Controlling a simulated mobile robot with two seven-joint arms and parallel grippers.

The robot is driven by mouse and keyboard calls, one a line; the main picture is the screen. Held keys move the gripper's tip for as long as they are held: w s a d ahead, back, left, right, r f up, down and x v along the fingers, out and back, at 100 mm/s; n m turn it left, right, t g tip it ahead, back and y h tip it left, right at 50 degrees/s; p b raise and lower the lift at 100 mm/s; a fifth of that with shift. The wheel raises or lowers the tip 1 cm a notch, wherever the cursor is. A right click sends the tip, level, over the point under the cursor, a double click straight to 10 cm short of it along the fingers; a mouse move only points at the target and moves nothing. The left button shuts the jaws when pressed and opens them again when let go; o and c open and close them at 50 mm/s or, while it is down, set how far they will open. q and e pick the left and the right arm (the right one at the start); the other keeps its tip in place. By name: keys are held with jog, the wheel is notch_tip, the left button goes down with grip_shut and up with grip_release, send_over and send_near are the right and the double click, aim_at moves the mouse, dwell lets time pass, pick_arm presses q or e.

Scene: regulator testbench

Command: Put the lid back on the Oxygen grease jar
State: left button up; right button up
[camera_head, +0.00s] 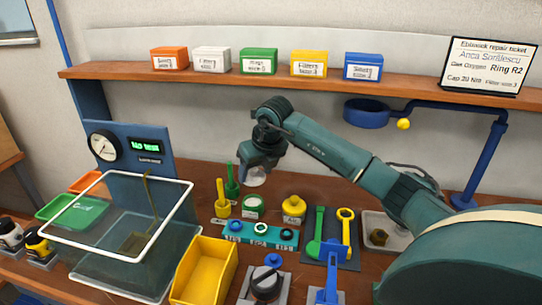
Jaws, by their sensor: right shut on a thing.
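My right gripper (252,165) reaches in from the right and points down, shut on a pale, whitish round lid (256,178). The lid is held in the air above and slightly behind a small green and white jar (253,206), apart from it. This appears to be the oxygen grease jar; its label is too small to read. A yellow jar (293,208) with its yellow lid on stands to its right. My left gripper is not in view.
Yellow and green upright tools (222,200) stand just left of the jar. A teal strip with rings (261,234) lies in front. A clear box (130,250) and yellow bin (205,270) are at left; green and yellow wrenches (345,228) lie on a dark mat at right.

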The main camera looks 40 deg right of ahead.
jog(key=shift+s+a+r, duration=0.1)
jog(key=shift+a, duration=0.3)
jog(key=shift+f+b, duration=0.4)
jog(key=shift+f, duration=0.35)
notch_tip(320, 180, down, 4)
jog(key=b, duration=0.3)
jog(key=shift+f+b, duration=0.3)
jog(key=shift+f, duration=0.1)
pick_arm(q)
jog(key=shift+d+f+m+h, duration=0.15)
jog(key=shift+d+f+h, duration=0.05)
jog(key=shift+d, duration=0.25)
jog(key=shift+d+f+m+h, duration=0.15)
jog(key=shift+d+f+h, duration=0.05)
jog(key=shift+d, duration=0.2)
pick_arm(e)
jog(key=shift+f, duration=0.15)
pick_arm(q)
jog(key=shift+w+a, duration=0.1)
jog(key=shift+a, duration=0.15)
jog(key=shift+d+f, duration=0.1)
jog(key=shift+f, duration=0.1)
pick_arm(e)
jog(key=shift+f, duration=0.1)
